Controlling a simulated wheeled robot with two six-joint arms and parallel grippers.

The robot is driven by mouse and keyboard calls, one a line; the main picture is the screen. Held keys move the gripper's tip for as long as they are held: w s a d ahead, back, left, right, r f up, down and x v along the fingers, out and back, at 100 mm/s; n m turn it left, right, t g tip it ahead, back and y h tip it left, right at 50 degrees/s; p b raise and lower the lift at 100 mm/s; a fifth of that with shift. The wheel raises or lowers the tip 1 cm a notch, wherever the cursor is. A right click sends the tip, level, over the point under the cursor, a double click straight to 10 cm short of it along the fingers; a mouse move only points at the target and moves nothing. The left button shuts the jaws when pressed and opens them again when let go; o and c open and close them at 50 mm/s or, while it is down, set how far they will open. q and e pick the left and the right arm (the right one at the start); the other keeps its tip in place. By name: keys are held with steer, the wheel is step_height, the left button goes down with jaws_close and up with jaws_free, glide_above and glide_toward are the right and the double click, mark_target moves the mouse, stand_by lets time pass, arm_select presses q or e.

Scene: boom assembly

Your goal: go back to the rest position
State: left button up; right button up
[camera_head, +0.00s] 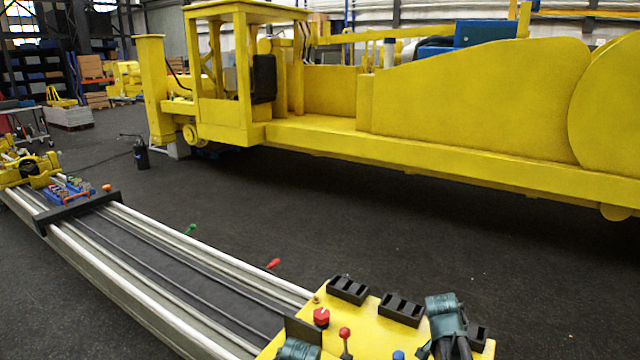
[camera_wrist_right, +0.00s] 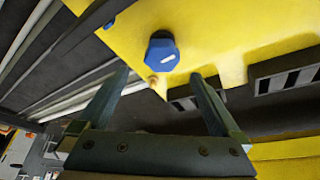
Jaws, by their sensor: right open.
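My right gripper (camera_head: 441,350) hangs over the yellow control panel (camera_head: 375,335) at the bottom right of the head view. In the right wrist view its two fingers (camera_wrist_right: 155,88) are spread apart with nothing between them. A blue knob (camera_wrist_right: 162,52) on the yellow panel lies beyond the fingertips there, apart from them. A teal part of my left arm (camera_head: 298,349) shows at the bottom edge of the head view; its fingers are not clearly visible.
The panel carries a red knob (camera_head: 321,317), a red-topped lever (camera_head: 344,334), a blue knob (camera_head: 398,355) and black slotted boxes (camera_head: 347,290). Long rails (camera_head: 190,255) run to the left. A large yellow machine (camera_head: 400,110) stands behind, with open dark floor (camera_head: 330,215) between.

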steer(key=p+v, duration=0.6)
steer(key=v, duration=0.2)
steer(key=b+x, duration=1.2)
steer(key=x, duration=0.2)
steer(key=shift+a+f+b, duration=0.1)
steer(key=shift+a+b, duration=0.05)
steer(key=shift+b, duration=0.2)
steer(key=shift+n, duration=0.3)
steer(key=n, duration=0.1)
steer(key=n+t, duration=0.1)
steer(key=shift+s+n+y, duration=0.2)
steer(key=shift+n+y, duration=0.1)
steer(key=n, duration=0.2)
steer(key=n+t+y, duration=0.1)
steer(key=n, duration=0.1)
steer(key=shift+d+n+y, duration=0.25)
steer(key=shift+n+y, duration=0.05)
steer(key=shift+n, duration=0.1)
steer(key=shift+n+y, duration=0.5)
steer(key=shift+n, duration=0.9)
steer(key=shift+t, duration=0.3)
